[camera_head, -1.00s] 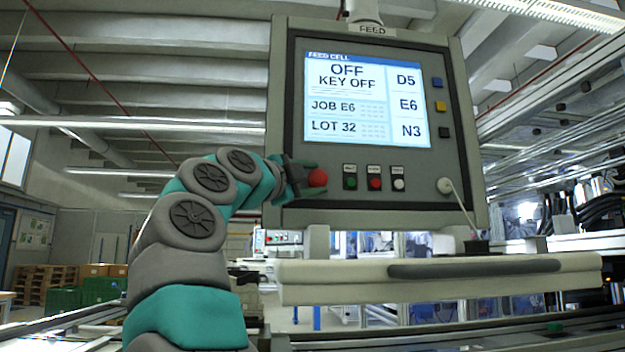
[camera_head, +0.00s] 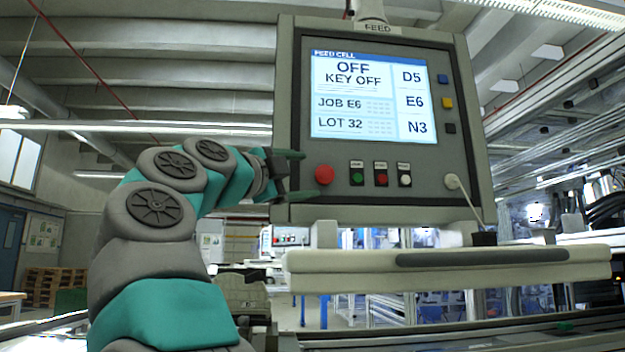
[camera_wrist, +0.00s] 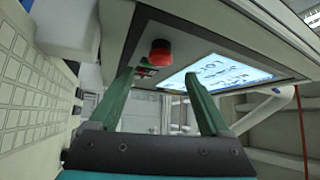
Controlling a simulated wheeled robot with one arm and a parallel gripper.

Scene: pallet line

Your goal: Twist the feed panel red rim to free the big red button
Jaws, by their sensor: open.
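The feed panel (camera_head: 290,120) is a grey box with a lit screen (camera_head: 370,98) reading OFF, KEY OFF. The big red button (camera_head: 325,174) sits at its lower left; in the wrist view it also shows (camera_wrist: 160,52) on a dark base. A separate rim cannot be made out. My gripper (camera_head: 306,174) is at the panel's left edge, its green fingers spread apart and empty. In the head view the fingertips lie just left of the button, one above and one below its level. In the wrist view the button is beyond the fingertips, apart from them.
Small green (camera_head: 356,174), red (camera_head: 381,174) and white (camera_head: 404,174) buttons sit right of the big one. A pale ledge with a dark handle (camera_head: 480,258) juts out below the panel.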

